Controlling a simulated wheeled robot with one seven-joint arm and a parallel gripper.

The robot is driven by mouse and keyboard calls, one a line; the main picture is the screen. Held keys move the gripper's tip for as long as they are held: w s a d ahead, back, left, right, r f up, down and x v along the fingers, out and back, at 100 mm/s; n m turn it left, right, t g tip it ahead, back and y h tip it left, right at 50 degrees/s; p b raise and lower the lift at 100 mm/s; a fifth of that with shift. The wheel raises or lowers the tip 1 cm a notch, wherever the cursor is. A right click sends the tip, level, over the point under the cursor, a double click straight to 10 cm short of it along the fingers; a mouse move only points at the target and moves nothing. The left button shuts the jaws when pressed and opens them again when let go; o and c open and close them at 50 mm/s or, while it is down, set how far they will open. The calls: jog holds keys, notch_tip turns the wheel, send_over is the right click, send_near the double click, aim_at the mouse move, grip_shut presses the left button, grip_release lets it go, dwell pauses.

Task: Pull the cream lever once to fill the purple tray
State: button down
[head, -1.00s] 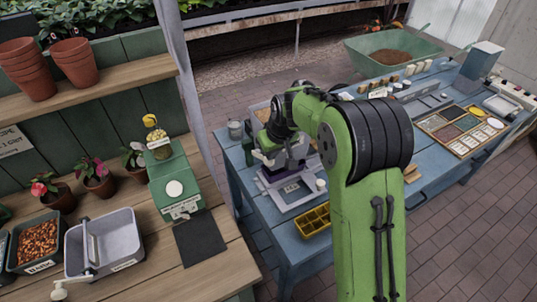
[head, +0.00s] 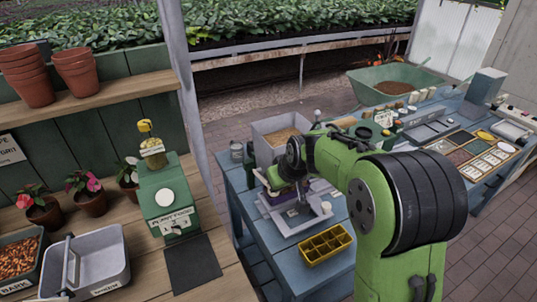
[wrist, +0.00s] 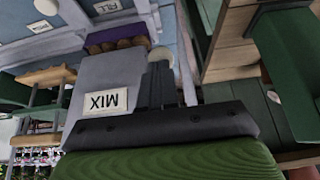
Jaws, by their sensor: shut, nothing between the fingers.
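The cream knob (wrist: 162,54), which looks like the lever's end, is just past my fingertips in the wrist view. My gripper (wrist: 160,75) is shut and empty, beside the grey hopper labelled MIX (wrist: 92,78). I cannot tell whether the fingers touch the knob. The purple tray (wrist: 120,41) sits below the hopper's front, with brown round contents visible. In the head view, my arm hides parts of the hopper (head: 270,135) and the lever.
A second pale knob (head: 326,208) stands at the right of the machine's front. A yellow tray (head: 326,245) lies in front on the blue table. A green dispenser (head: 165,195) and grey bin (head: 98,262) stand on the wooden bench at left.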

jog(key=p+v, duration=0.4)
jog(key=v, duration=1)
jog(key=s+d+m+h, duration=0.1)
jog(key=s+d+m, duration=0.1)
jog(key=s, duration=1)
jog(key=s+d+m+h, duration=0.1)
jog(key=s+d, duration=0.3)
jog(key=s, duration=0.9)
jog(key=shift+f+m, duration=0.3)
jog(key=shift+m, duration=0.5)
